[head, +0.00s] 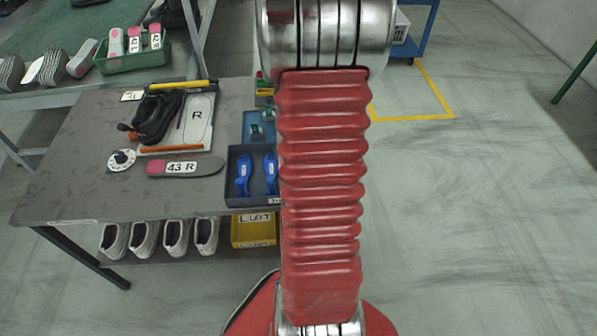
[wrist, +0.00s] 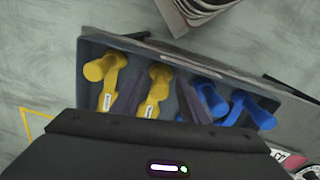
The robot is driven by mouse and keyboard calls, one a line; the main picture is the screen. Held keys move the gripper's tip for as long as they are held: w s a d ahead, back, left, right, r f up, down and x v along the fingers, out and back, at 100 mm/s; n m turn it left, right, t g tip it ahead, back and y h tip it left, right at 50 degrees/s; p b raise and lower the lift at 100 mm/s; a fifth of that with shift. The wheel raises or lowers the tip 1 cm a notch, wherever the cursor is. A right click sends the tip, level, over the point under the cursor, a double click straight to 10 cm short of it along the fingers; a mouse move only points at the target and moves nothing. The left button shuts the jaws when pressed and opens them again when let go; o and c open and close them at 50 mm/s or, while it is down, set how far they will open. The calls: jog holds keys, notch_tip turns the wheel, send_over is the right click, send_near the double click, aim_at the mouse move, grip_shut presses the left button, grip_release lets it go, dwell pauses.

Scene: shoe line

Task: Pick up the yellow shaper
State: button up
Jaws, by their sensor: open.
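Two yellow shapers lie in a dark grey tray (wrist: 215,70) in the wrist view. One yellow shaper (wrist: 103,72) is at the tray's left end. The other yellow shaper (wrist: 157,85) is right of it, and my gripper (wrist: 160,80) is open with one dark finger on each side of it. I cannot tell whether the fingers touch it. Two blue shapers (wrist: 240,108) lie in the same tray to the right. In the head view the blue shapers (head: 244,174) show in the tray (head: 233,160), while my red arm hides my gripper and the yellow shapers.
The table (head: 75,160) also carries a black shoe (head: 155,118), a board marked R (head: 197,122), a 43 R insole (head: 185,167) and a round dial (head: 121,160). White shoes and a yellow bin (head: 253,230) sit below.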

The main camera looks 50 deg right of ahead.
grip_shut()
dwell(0.5)
jog(key=shift+r, duration=0.1)
notch_tip(320, 180, up, 10)
jog(key=shift+f, duration=0.1)
dwell(0.5)
jog(key=shift+w, duration=0.1)
dwell(0.4)
